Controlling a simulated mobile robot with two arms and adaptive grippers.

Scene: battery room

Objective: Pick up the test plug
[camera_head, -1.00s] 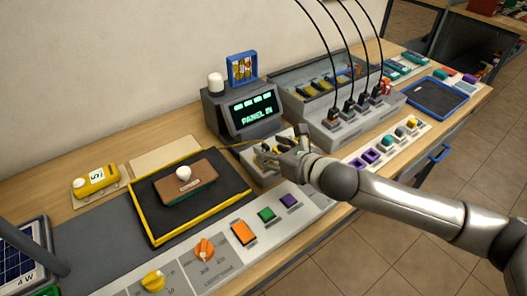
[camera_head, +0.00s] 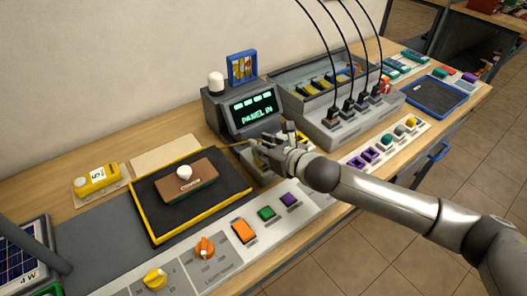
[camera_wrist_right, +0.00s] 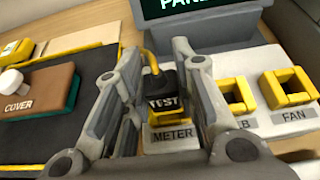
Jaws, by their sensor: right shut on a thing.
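The test plug (camera_wrist_right: 162,92) is a black plug marked TEST with a yellow cable, above the METER label in the right wrist view. My right gripper (camera_wrist_right: 160,80) is shut on it, with one finger on each side. I cannot tell whether the plug is still seated in the METER socket. In the head view my right gripper (camera_head: 266,154) is over the grey socket block in front of the PANEL IN display, and it hides the plug. My left gripper is not in view.
Yellow sockets stand right of the plug, one by the FAN label (camera_wrist_right: 293,116). The display box (camera_head: 243,112) is close behind. A brown COVER block (camera_head: 187,187) lies on the yellow-edged black tray (camera_head: 150,232) to the left. Black-cabled plugs (camera_head: 348,104) stand to the right.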

